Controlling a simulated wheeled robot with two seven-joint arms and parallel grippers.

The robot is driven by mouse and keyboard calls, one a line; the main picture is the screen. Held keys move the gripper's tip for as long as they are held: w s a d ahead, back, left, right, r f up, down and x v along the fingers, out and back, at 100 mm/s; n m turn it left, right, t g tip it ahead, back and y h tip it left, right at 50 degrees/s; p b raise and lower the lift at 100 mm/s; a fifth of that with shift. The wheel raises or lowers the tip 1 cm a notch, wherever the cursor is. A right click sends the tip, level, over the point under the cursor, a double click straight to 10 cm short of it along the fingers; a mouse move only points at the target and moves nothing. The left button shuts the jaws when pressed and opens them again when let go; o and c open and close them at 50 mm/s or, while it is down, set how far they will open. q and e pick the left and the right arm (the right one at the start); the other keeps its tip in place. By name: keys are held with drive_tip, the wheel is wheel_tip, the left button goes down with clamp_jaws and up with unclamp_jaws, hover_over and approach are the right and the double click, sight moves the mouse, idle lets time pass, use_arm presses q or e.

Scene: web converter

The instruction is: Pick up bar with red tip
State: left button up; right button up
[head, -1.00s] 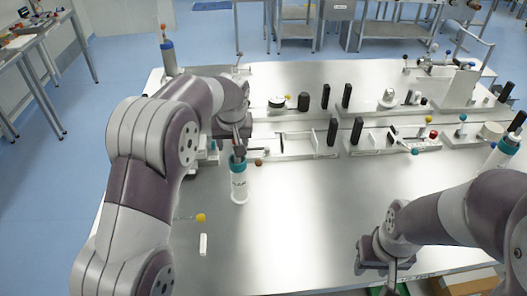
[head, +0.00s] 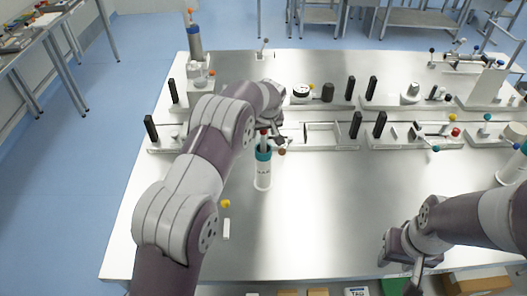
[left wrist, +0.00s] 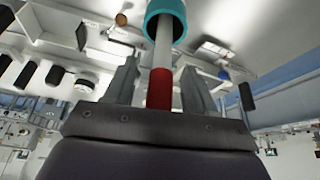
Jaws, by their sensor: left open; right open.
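A white holder with a teal rim (head: 263,172) stands upright on the steel table in the head view. A grey bar with a red tip (head: 264,132) stands up out of it. In the left wrist view, the red tip (left wrist: 160,89) and the bar run between the fingers of my left gripper (left wrist: 160,76), down to the teal rim (left wrist: 166,14). The fingers are apart, one on each side of the bar. My left gripper also shows in the head view (head: 271,137). My right gripper (head: 414,276) is at the lower right, empty, near the table's front edge.
White stations with black blocks (head: 355,125) line the table (head: 330,210) behind the holder. A yellow-tipped rod (head: 225,204) and a small white block (head: 226,229) lie left of the holder. A second teal-rimmed holder (head: 511,172) stands at the right. The middle front is clear.

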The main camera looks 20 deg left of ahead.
use_arm(q)
drive_tip(key=shift+w+f, duration=0.15)
drive_tip(key=shift+f, duration=0.1)
drive_tip(key=shift+a, duration=0.15)
clamp_jaws()
